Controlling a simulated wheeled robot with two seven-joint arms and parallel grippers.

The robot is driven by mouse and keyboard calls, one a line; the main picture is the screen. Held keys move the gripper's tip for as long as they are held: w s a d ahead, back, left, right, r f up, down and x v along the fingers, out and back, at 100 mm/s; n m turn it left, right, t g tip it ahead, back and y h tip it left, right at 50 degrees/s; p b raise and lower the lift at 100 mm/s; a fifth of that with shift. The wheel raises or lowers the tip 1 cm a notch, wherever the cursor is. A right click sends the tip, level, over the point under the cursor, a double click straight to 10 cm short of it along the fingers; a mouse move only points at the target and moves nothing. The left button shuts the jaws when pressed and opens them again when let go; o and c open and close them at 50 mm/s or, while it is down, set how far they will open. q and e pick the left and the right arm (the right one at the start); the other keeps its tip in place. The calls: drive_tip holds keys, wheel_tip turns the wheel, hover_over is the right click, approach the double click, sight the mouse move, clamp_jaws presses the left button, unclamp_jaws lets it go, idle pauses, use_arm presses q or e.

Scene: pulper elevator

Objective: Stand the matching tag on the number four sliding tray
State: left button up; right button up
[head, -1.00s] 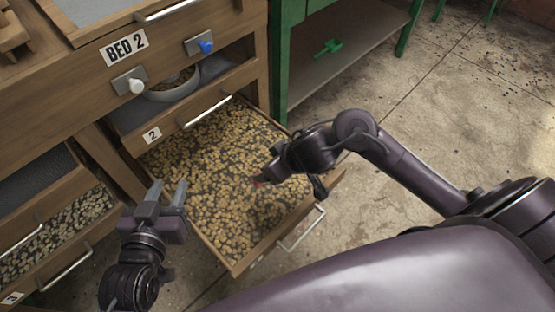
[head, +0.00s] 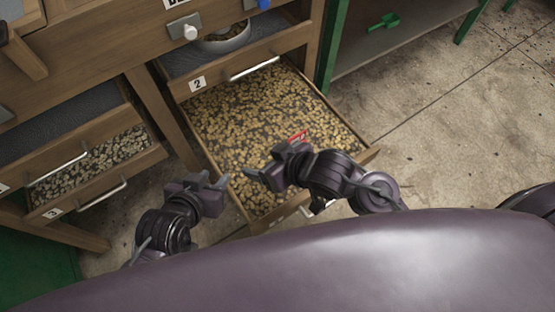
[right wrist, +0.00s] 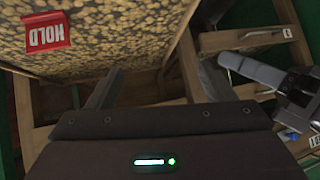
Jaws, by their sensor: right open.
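A red tag (head: 298,137) with the word HOLD is on the beans in the pulled-out lower tray (head: 226,190), just behind my right gripper. In the right wrist view the tag (right wrist: 48,36) is at the upper left, its lettering upside down. My right gripper (head: 262,161) is over the near part of this tray, open and empty, with the tag outside its fingers. My left gripper (head: 212,181) is open and empty, left of the tray's near left side. I cannot read a number on this tray. No number four shows.
A drawer labelled 2 (head: 233,75) is above the pulled-out tray, with a bowl (head: 224,40) behind it. Drawers at left include one labelled 3 (head: 100,197) and hold more beans. A green-framed shelf (head: 400,42) with a green scoop (head: 384,21) stands at right. The floor on the right is clear.

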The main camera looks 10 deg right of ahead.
drive_tip(key=shift+s+d+f+m+t+h, duration=0.3)
drive_tip(key=shift+s+d+m+t+h, duration=0.15)
drive_tip(key=shift+s+d+h, duration=0.25)
